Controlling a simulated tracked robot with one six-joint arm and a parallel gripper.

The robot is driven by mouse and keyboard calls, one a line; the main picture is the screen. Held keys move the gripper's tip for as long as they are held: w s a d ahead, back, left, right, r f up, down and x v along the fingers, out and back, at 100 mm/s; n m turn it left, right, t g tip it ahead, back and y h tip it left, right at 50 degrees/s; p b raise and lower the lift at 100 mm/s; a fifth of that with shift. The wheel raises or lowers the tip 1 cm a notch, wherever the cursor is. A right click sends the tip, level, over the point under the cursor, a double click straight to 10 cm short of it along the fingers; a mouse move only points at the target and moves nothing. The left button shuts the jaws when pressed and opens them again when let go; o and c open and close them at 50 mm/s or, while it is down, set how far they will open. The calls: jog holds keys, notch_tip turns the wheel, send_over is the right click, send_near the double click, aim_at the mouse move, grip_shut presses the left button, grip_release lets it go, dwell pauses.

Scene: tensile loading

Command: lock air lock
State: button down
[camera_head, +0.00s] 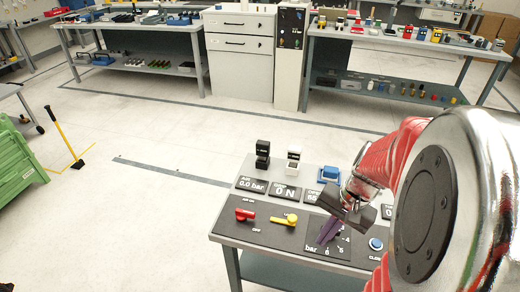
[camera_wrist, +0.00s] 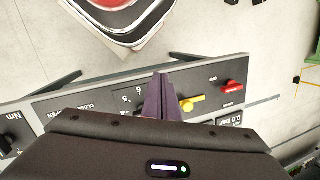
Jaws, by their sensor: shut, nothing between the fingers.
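The control bench has a dark panel (camera_head: 264,236) with a red lever (camera_head: 243,214) beside ON and OFF labels. A yellow lever (camera_head: 286,220) is right of it. Both also show in the wrist view, the red lever (camera_wrist: 232,86) right of the yellow lever (camera_wrist: 190,103). My gripper (camera_head: 324,240) has purple fingers, shut and empty, over the numbered bar dial, right of the yellow lever. In the wrist view my gripper (camera_wrist: 158,76) lies just left of the yellow lever; I cannot tell if they touch. The fingers hide part of the dial. No part is labelled air lock.
An AIR display (camera_head: 253,186) reads 0.0 bar, and the one beside it reads 0 N. Black and white switch blocks (camera_head: 263,155) stand behind. A blue button (camera_head: 376,244) is at right. Clear floor (camera_head: 150,130) lies left; other benches stand behind.

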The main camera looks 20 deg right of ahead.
jog(key=d+f+m+t+y, duration=0.1)
jog(key=d+f+m, duration=0.1)
jog(key=m, duration=0.1)
jog(key=d+f+m+t+y, duration=0.1)
jog(key=d+f+m+y, duration=0.1)
jog(key=f+m, duration=0.1)
jog(key=w+d+f+m+t+y, duration=0.1)
jog(key=d+f+m, duration=0.1)
jog(key=f+m, duration=0.1)
jog(key=shift+f+m+y, duration=0.2)
jog(key=shift+m+y, duration=0.1)
jog(key=shift+m, duration=0.2)
jog(key=w+d+m+t, duration=0.1)
jog(key=w+d+f+m+t, duration=0.1)
jog(key=m, duration=0.1)
jog(key=shift+f+y, duration=0.1)
jog(key=shift+y, duration=0.2)
jog(key=w+m, duration=0.1)
jog(key=w+d+r+m+t, duration=0.1)
jog(key=w+r+m+t, duration=0.1)
jog(key=w, duration=0.1)
jog(key=shift+w+d, duration=0.1)
jog(key=shift+d, duration=0.25)
jog(key=shift+r, duration=0.1)
jog(key=shift+a, duration=0.1)
